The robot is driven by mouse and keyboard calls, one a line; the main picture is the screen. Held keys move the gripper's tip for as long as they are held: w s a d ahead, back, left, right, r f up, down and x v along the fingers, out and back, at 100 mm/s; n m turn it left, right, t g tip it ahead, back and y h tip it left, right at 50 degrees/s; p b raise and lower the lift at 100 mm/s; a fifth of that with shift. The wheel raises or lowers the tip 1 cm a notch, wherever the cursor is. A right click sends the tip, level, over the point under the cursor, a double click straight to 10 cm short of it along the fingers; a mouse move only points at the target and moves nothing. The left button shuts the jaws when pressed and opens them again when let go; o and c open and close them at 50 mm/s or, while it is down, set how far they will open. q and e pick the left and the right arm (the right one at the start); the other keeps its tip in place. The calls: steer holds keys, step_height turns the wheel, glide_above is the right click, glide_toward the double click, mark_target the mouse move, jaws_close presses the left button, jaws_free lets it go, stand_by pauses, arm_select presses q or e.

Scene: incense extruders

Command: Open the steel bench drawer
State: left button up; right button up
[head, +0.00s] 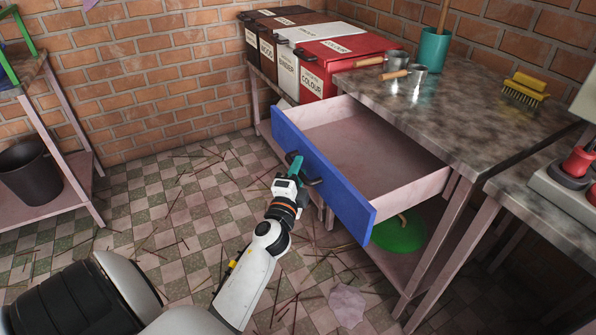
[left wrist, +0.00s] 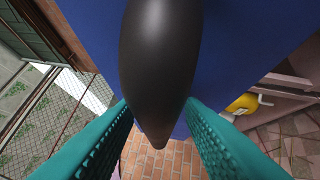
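The steel bench (head: 455,115) has a mottled grey top and pinkish legs. Its drawer, with a blue front (head: 345,192), stands far out and its pale inside (head: 365,150) is empty. A dark handle (head: 316,182) sits on the drawer front. My left gripper (head: 296,167) is at this handle. In the left wrist view the black handle (left wrist: 160,60) lies between the two teal fingers (left wrist: 158,120), which appear to touch it on both sides, with the blue drawer front (left wrist: 235,40) behind. My right gripper is not in view.
Labelled bins (head: 340,50) stand left of the bench top. Metal scoops (head: 405,72), a teal pot (head: 433,48) and a yellow brush (head: 526,88) are on it. A green round thing (head: 400,235) is under the drawer. Thin sticks litter the checkered floor (head: 190,205).

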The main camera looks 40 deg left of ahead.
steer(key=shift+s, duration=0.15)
